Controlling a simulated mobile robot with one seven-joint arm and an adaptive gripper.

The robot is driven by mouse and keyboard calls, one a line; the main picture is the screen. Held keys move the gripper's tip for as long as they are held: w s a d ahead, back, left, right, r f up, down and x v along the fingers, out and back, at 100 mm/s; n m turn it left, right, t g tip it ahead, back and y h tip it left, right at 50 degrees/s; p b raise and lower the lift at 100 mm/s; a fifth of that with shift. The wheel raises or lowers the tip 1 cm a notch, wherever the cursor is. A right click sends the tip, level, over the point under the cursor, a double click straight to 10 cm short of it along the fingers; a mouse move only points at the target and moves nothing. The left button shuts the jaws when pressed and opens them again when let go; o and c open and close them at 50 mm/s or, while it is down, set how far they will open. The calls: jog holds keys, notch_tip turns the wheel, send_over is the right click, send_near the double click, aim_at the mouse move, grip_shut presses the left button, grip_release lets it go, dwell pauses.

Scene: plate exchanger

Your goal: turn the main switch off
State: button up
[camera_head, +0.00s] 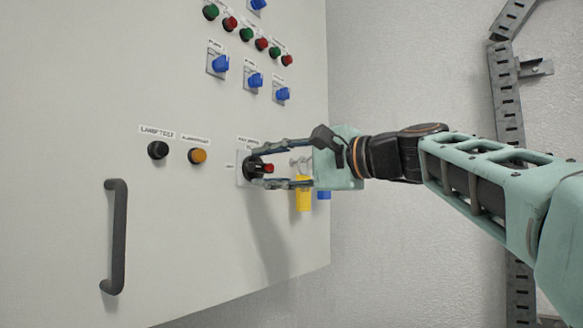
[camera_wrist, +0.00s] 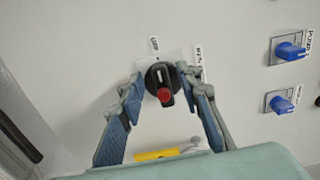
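The main switch (camera_head: 257,169) is a black rotary knob with a red grip end, mounted on a light plate on the cabinet front. In the wrist view the main switch (camera_wrist: 161,80) sits between my fingertips, with its red end pointing down and slightly right. My gripper (camera_head: 262,164) is open, one finger above and one below the knob in the head view. In the wrist view my gripper (camera_wrist: 165,88) has a finger on each side of the knob, and small gaps seem to show. I cannot tell whether either finger touches it.
A yellow padlock-like tag (camera_head: 304,194) hangs just right of the switch. Blue selector knobs (camera_head: 255,80) and green and red buttons sit above. A black button (camera_head: 157,150), an amber button (camera_head: 198,156) and a dark door handle (camera_head: 115,236) are left.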

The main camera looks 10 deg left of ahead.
jog(key=v, duration=1.1)
jog(key=shift+d, duration=0.15)
